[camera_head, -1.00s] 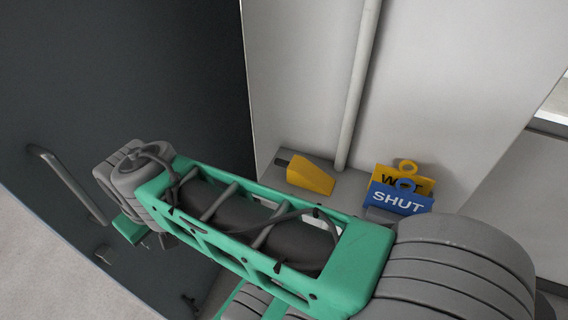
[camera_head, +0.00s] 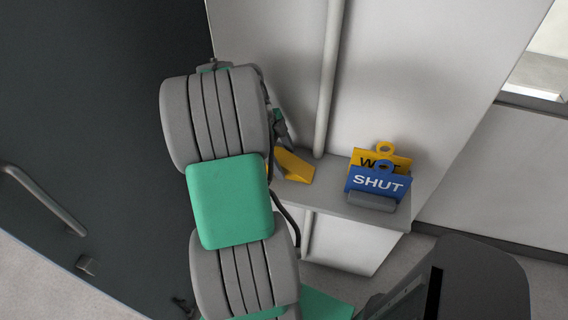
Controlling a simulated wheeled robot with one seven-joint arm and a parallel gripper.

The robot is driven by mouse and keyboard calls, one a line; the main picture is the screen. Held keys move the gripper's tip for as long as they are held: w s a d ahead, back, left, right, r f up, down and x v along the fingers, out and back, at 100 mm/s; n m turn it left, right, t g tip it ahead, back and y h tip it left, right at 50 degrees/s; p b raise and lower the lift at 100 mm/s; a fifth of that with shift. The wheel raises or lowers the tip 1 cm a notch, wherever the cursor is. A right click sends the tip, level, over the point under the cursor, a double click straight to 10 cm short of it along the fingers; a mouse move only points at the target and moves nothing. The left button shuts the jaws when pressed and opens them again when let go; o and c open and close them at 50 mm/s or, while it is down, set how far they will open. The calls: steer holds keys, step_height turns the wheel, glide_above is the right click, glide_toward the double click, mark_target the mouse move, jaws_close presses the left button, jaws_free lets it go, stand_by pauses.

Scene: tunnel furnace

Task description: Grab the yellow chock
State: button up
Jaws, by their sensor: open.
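The yellow chock (camera_head: 294,167) is a wedge lying on a narrow grey shelf (camera_head: 330,205) against the pale wall. Its left part is hidden behind my arm, which stands across the left middle of the picture.
A blue SHUT sign (camera_head: 378,184) and a yellow sign (camera_head: 366,158) stand in a grey holder at the shelf's right end. A light vertical pipe (camera_head: 329,80) rises behind the shelf. A dark door with a handle (camera_head: 45,200) is at left.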

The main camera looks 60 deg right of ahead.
steer(key=shift+s+f, duration=0.15)
steer(key=shift+f, duration=0.3)
steer(key=shift+c, duration=0.4)
jaws_close()
steer(key=shift+r, duration=0.1)
